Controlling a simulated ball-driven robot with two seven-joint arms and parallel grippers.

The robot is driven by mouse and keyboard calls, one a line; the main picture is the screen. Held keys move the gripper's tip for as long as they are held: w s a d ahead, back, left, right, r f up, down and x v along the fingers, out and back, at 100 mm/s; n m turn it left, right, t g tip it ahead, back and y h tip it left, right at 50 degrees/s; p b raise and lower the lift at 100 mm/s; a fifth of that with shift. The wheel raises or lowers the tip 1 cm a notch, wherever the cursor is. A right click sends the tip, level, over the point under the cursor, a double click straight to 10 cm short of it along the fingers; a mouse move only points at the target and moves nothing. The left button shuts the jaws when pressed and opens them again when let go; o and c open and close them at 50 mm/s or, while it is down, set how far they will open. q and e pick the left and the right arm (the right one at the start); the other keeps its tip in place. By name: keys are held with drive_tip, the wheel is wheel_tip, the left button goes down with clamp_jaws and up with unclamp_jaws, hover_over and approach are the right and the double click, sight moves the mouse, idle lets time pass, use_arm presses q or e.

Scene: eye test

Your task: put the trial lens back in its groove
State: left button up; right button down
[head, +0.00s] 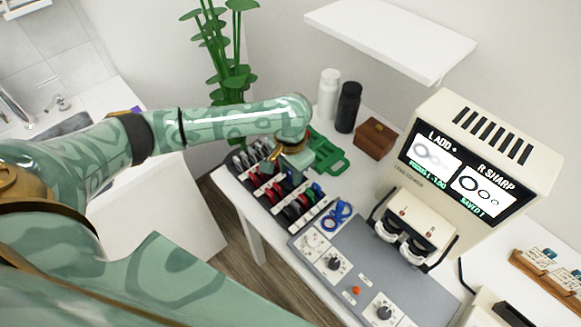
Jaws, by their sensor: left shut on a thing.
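My left gripper (279,167) reaches in from the left and points down over the lens tray (244,178). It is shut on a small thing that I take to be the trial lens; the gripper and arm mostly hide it. The dark tray has rows of grooves holding several lenses with black, red, blue and green rims. I cannot tell which groove is empty, or whether the held lens touches the tray. My right gripper is not in view.
A green rack-like piece (327,154) lies behind the tray, near a brown box (375,138) and white (328,94) and black (348,107) bottles. Blue rings (337,214) lie at right, beside a grey control panel (345,275). A screen unit (477,160) stands further right.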

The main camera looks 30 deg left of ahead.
use_arm(q)
drive_tip(key=shift+f, duration=0.9)
drive_tip(key=o, duration=1)
wheel_tip(320, 180, up, 16)
drive_tip(key=p, duration=0.8)
drive_tip(key=shift+r, duration=0.1)
